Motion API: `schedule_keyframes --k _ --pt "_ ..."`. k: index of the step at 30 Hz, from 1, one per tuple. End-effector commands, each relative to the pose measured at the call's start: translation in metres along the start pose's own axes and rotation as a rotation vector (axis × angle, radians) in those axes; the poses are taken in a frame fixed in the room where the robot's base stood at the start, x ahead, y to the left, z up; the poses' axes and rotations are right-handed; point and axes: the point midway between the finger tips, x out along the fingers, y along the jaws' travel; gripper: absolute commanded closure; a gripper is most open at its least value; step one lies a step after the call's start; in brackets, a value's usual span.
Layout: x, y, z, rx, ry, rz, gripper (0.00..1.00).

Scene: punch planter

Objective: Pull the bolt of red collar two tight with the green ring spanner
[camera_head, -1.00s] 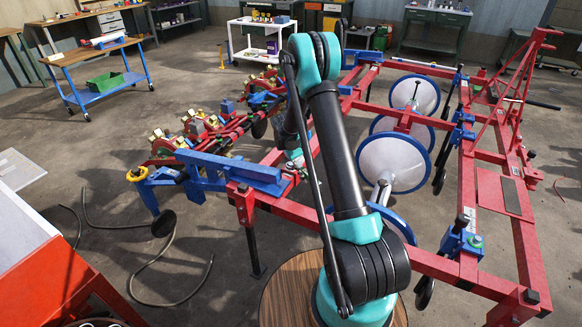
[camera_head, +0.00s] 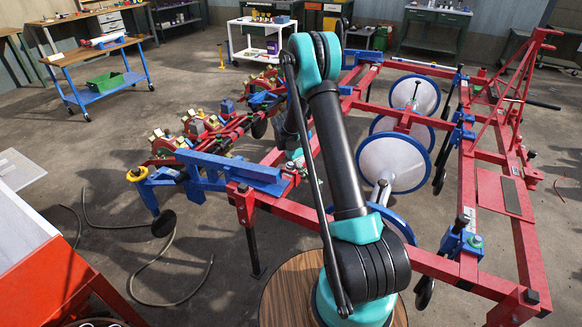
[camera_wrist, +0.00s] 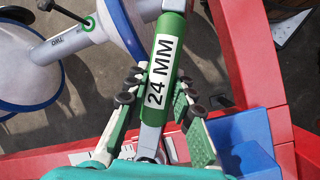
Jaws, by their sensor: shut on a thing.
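My gripper (camera_wrist: 158,98) is shut on the green ring spanner (camera_wrist: 163,60) in the wrist view. The spanner's green sleeve carries a white label reading "24 MM", and bare metal shows above and below the sleeve. Its upper end runs out of the top of the picture, so the ring end is not seen there. In the head view my own arm hides the gripper and the spanner. I cannot pick out red collar two or its bolt in either view.
The red planter frame (camera_head: 430,262) spreads around my arm, with white discs (camera_head: 393,163) rimmed in blue inside it. Blue brackets (camera_head: 462,243) sit on its rails. In the wrist view a red beam (camera_wrist: 232,55) and a blue block (camera_wrist: 238,143) lie close to the right of the gripper.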

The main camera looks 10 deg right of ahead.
Motion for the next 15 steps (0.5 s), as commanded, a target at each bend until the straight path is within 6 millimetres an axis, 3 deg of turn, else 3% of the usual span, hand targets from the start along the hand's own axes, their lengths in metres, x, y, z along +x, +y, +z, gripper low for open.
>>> schedule_keyframes --k 15 --pt "-0.02 0.006 0.009 0.0 0.0 0.0 1.0"
